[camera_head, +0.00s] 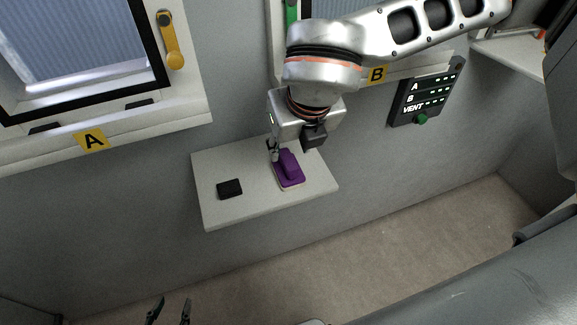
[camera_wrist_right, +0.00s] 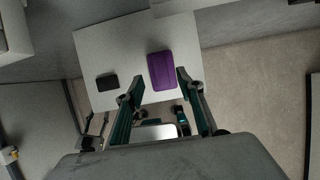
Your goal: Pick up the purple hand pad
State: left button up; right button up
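The purple hand pad (camera_head: 291,170) lies on a light wall shelf (camera_head: 222,212), right of a small black block (camera_head: 230,188). In the right wrist view the pad (camera_wrist_right: 162,72) lies just beyond the fingertips. My right gripper (camera_head: 273,150) is close by the pad at its left far side; the wrist hides part of it in the head view. In the right wrist view its fingers (camera_wrist_right: 157,80) are spread with nothing between them. Contact with the pad cannot be told. My left gripper (camera_head: 170,303) shows at the bottom edge, fingers apart and empty.
A window with a yellow handle (camera_head: 174,50) and label A (camera_head: 92,140) is at the left. Label B (camera_head: 376,75) and a dark panel with a green knob (camera_head: 421,119) are on the wall at right. The floor below the shelf is clear.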

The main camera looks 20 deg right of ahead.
aim_at(288, 159)
jog(key=x, duration=0.5)
jog(key=shift+s+f, duration=0.15)
jog(key=shift+f, duration=0.15)
grip_shut()
